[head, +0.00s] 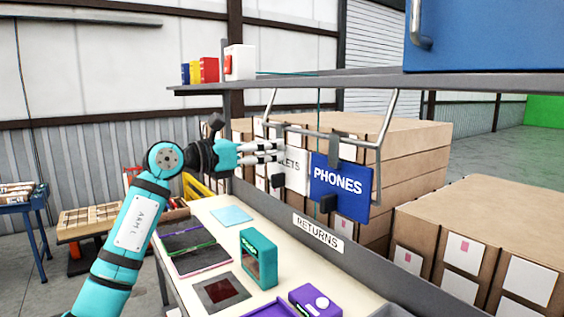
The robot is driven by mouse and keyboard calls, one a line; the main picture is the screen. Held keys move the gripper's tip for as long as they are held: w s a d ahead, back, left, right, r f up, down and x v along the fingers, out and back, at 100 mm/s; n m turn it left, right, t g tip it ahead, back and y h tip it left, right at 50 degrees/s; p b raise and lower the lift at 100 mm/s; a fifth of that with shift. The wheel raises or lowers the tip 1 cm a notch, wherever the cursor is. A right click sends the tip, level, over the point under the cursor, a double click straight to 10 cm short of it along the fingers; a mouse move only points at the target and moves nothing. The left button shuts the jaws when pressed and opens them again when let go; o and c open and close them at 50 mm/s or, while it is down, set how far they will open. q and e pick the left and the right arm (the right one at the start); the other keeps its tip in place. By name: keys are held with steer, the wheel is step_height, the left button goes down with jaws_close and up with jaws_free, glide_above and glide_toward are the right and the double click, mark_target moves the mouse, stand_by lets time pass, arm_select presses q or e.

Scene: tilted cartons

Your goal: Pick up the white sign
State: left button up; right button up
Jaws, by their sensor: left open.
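A white sign (294,172) with dark lettering ending in "LETS" hangs in the middle of the head view, below the shelf. Its right part is hidden behind a blue sign (341,183) that reads "PHONES". My left gripper (281,153) is open, with its fingers pointing right at the upper left of the white sign. The fingers overlap the sign's edge in the picture; I cannot tell whether they touch it. My right gripper is not in view.
A metal hanger frame (386,128) and a grey shelf (300,80) are above the signs. Below is a bench labelled "RETURNS" (318,233) with a teal box (258,258), a purple device (314,300) and flat tablets. Stacked cartons (415,140) stand behind.

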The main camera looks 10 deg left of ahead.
arm_select(q)
steer(key=shift+x, duration=1)
steer(key=shift+s+a, duration=0.1)
steer(key=shift+c, duration=0.4)
jaws_close()
